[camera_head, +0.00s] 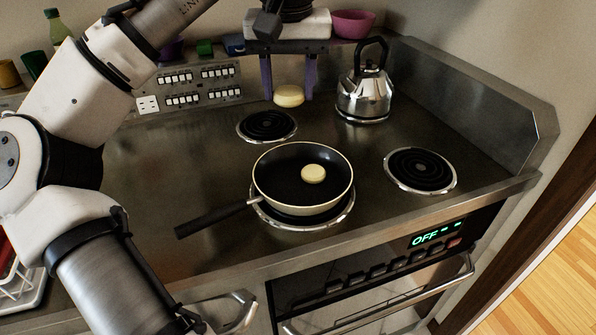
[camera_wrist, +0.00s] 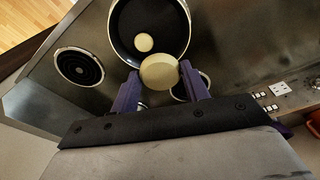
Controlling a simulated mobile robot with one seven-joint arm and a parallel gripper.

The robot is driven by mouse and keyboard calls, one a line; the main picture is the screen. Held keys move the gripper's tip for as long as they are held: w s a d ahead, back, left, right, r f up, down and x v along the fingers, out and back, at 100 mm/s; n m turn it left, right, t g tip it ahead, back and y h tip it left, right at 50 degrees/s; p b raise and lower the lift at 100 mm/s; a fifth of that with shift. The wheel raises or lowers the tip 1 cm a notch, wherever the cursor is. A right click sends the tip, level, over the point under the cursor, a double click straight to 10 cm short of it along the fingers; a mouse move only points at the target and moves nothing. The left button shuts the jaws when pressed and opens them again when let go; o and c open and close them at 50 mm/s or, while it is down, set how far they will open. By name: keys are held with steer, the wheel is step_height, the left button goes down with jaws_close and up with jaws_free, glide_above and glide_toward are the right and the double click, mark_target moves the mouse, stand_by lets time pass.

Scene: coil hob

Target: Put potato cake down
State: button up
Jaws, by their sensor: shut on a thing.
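My gripper (camera_head: 288,94) has purple fingers pointing down and is shut on a pale round potato cake (camera_head: 289,96). The cake is held at the fingertips, above the hob and behind the pan in the head view. In the wrist view the held cake (camera_wrist: 159,72) sits between the two fingers and overlaps the pan's rim. A second potato cake (camera_head: 313,173) lies flat in the black frying pan (camera_head: 277,190). It also shows in the wrist view (camera_wrist: 144,43). The pan rests on the front coil with its handle towards the lower left.
A steel kettle (camera_head: 364,95) stands at the back right. Bare coils lie at the right (camera_head: 420,170) and behind the pan (camera_head: 266,125). A pink bowl (camera_head: 353,24) sits on the back ledge. The hob surface left of the pan is clear.

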mark_target(291, 190)
step_height(291, 190, down, 19)
steer(key=shift+s+f+b, duration=0.1)
steer(key=shift+b, duration=0.25)
steer(key=shift+f, duration=0.1)
steer(key=o, duration=1)
steer(key=shift+c, duration=0.2)
step_height(291, 190, up, 12)
steer(key=s, duration=0.1)
steer(key=shift+s, duration=0.25)
